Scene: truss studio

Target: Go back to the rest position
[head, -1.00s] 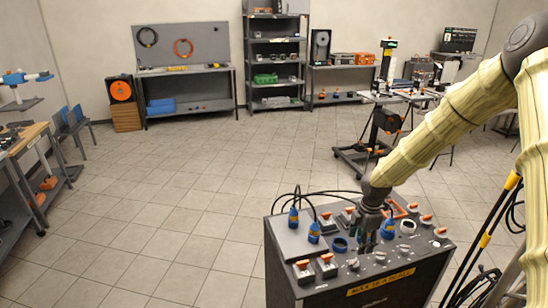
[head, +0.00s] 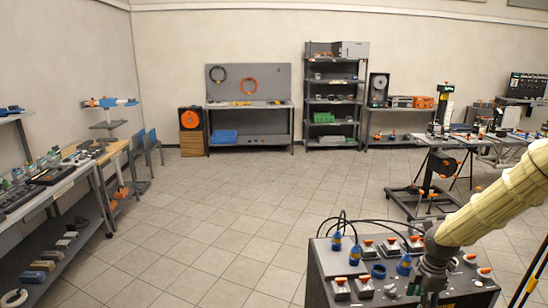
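My gripper (head: 428,292) is dark grey and hangs down at the end of my cream-sleeved arm in the lower right of the head view. It is in front of the top of a dark control box (head: 318,285). Its fingertips are small and dark against the box, so I cannot tell whether they are open or shut, or whether they touch the box. No held object can be made out. A blue plug (head: 404,266) stands just left of the gripper.
The box top carries orange-and-white switches (head: 341,287), a blue ring (head: 379,271) and blue plugs with black cables. A workbench (head: 68,185) stands at left; a pegboard bench (head: 250,108) and shelf unit (head: 333,100) stand at the back. The tiled floor (head: 220,225) between is clear.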

